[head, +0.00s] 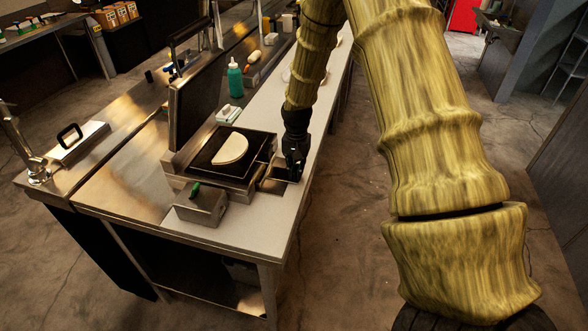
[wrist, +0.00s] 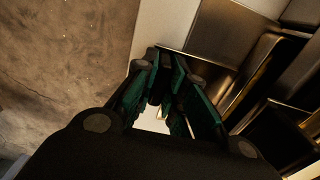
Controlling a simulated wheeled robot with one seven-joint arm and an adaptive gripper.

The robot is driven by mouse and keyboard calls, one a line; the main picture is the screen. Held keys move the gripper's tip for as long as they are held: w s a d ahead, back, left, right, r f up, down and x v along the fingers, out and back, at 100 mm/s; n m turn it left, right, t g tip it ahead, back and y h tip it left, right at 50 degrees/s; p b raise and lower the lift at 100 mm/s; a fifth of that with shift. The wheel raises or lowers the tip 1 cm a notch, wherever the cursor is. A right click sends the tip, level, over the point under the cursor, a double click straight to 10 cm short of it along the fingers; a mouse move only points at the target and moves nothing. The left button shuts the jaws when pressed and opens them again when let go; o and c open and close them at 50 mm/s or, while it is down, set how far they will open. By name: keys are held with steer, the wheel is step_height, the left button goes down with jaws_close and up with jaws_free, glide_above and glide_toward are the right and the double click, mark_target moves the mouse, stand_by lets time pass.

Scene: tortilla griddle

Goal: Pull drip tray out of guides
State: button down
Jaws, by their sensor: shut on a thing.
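The griddle (head: 205,158) stands on the steel counter with a pale folded tortilla (head: 231,149) on its dark plate. The drip tray (head: 272,186) shows as a low metal piece at the griddle's right side, by the counter's right part. My gripper (head: 292,172) reaches down at that side and is shut on the tray. In the wrist view, the green-lined fingers (wrist: 165,100) point at a brownish metal surface beside the griddle. The fingers and poor light hide the exact grip and the guides. How far the tray sits out of the guides I cannot tell.
A metal box with a green-handled tool (head: 203,205) stands in front of the griddle. The raised griddle lid (head: 194,92) stands at its left. A teal bottle (head: 235,78) and a small white container (head: 229,114) are behind. The counter's front right (head: 262,228) is clear.

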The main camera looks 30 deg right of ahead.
steer(key=shift+s+d, duration=0.15)
steer(key=shift+d, duration=0.05)
steer(key=shift+s+d, duration=0.2)
steer(key=shift+s, duration=0.05)
steer(key=s+d+p, duration=0.3)
steer(key=s+d, duration=0.6)
steer(key=s, duration=0.1)
steer(key=shift+s+p, duration=0.25)
steer(key=shift+p, duration=0.15)
stand_by(3.9)
steer(key=shift+s+d, duration=0.55)
steer(key=shift+s, duration=0.15)
stand_by(1.3)
